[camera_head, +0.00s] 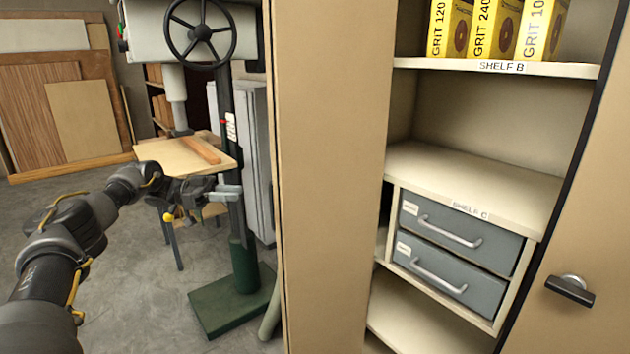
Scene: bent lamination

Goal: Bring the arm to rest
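My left arm (75,235) reaches in from the left, dark with yellow cables, and stretches toward the middle of the picture. My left gripper (226,192) is at its end, in front of the green drill press column and left of the cabinet's side. I see nothing held in it, but its fingers are seen too small and edge-on to tell whether they are open or shut. My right arm and gripper are not in view.
A tan cabinet (335,150) stands right of my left gripper, with grit boxes (493,28) on shelf B, grey drawers (455,240) below shelf C and a handled door (570,289). A drill press (230,300) and wooden board (180,160) stand behind the arm. Wood sheets (60,110) lean at the back left.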

